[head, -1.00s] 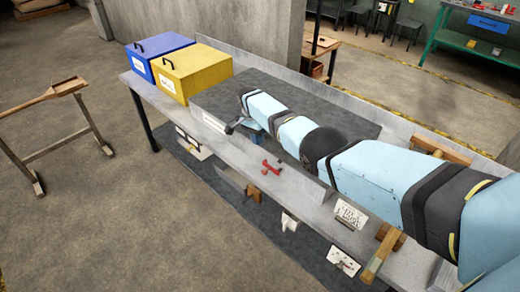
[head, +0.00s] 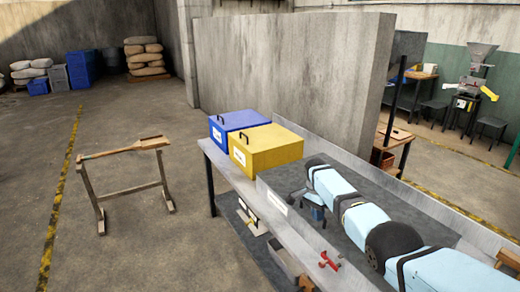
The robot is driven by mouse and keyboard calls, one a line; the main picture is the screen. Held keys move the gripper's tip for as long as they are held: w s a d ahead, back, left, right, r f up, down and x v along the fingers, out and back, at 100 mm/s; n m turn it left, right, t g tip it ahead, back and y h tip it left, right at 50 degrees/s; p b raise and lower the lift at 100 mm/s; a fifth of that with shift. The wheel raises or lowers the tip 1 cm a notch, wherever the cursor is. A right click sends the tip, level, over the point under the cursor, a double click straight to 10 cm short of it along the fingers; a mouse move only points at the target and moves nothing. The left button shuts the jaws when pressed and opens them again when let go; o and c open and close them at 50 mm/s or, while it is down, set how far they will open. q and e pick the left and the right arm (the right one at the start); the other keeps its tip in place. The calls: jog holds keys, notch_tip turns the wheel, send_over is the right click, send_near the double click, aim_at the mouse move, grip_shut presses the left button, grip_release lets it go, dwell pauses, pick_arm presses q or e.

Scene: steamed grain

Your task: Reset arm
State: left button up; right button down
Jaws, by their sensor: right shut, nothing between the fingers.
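My right arm reaches in from the lower right over the grey bench (head: 232,176). Its light blue links run along the dark grey slab (head: 275,180) on the bench top. My right gripper (head: 298,196) shows small and dark at the arm's far end, near the slab's front edge. It is shut with nothing seen in it. A small blue part (head: 318,213) shows just below the wrist; I cannot tell what it belongs to. My left gripper is not in view.
A red object (head: 329,260) lies near the front edge. A wooden trestle (head: 127,185) stands on open floor at left. A concrete wall (head: 290,70) rises behind.

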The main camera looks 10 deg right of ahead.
jog(key=s+a+f+n+t, duration=0.1)
jog(key=s+f+n, duration=0.3)
jog(key=s+f, duration=0.45)
jog(key=s+a+f+n+t, duration=0.2)
jog(key=s+f+n, duration=0.3)
jog(key=s, duration=0.7)
jog(key=s+r+n+t, duration=0.15)
jog(key=s+r, duration=0.25)
jog(key=s, duration=0.7)
jog(key=s+r+n+t+y, duration=0.1)
jog(key=s+r+n, duration=0.3)
jog(key=s, duration=0.6)
jog(key=s+r+n+t, duration=0.1)
jog(key=s+r, duration=0.4)
jog(key=s, duration=0.6)
jog(key=w+a+f+t+y+p, duration=0.3)
jog(key=w+a+f+t+p, duration=0.2)
jog(key=w+a+t+p, duration=0.1)
jog(key=shift+a+n+t+p, duration=0.45)
jog(key=shift+a+p, duration=0.1)
jog(key=shift+p, duration=0.7)
